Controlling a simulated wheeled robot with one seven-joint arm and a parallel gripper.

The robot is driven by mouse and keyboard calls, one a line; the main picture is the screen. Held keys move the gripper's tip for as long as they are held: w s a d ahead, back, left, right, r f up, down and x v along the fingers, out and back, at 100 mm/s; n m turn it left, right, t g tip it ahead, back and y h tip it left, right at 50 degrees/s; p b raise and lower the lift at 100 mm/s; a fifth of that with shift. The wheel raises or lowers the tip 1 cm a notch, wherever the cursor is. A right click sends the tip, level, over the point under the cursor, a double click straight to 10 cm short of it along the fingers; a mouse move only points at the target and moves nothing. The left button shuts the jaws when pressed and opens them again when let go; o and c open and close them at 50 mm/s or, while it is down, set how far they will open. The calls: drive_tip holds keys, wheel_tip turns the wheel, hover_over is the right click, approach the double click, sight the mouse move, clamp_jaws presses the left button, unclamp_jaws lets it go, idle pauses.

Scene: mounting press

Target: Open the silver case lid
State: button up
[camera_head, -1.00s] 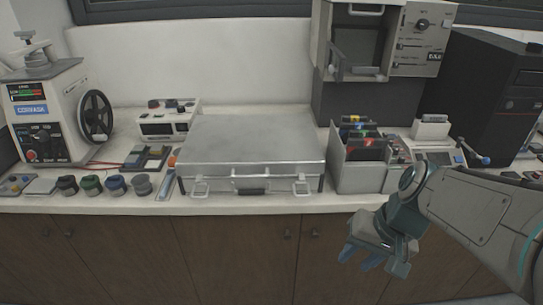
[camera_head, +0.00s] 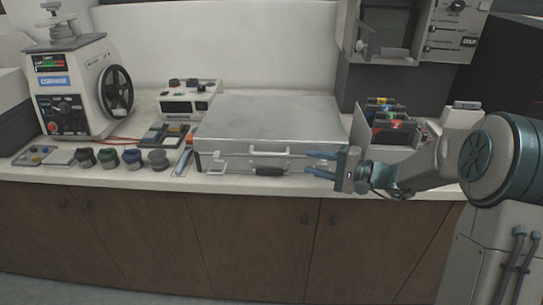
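The silver case (camera_head: 265,125) lies flat on the white counter with its lid shut. On its front are a latch (camera_head: 217,164) at the left and a handle (camera_head: 270,170) in the middle. My gripper (camera_head: 320,164) is at the right front of the case, with its blue fingers pointing left and spread apart. Nothing shows between the fingers. The gripper covers the case's right front, so the right latch is hidden. I cannot tell whether the fingers touch the case.
Several small jars (camera_head: 133,157) and a press with a wheel (camera_head: 75,88) are at the left. A white device (camera_head: 188,104) stands behind. Wooden cabinets (camera_head: 240,235) are below the counter edge.

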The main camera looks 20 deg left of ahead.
sight(271, 155)
drive_tip(key=a, duration=0.4)
drive_tip(key=w+a, duration=0.1)
drive_tip(key=a, duration=0.3)
drive_tip(key=a+f+p, duration=0.1)
drive_tip(key=a, duration=0.3)
drive_tip(key=shift+w+a, duration=0.3)
drive_tip(key=shift+w, duration=0.1)
clamp_jaws()
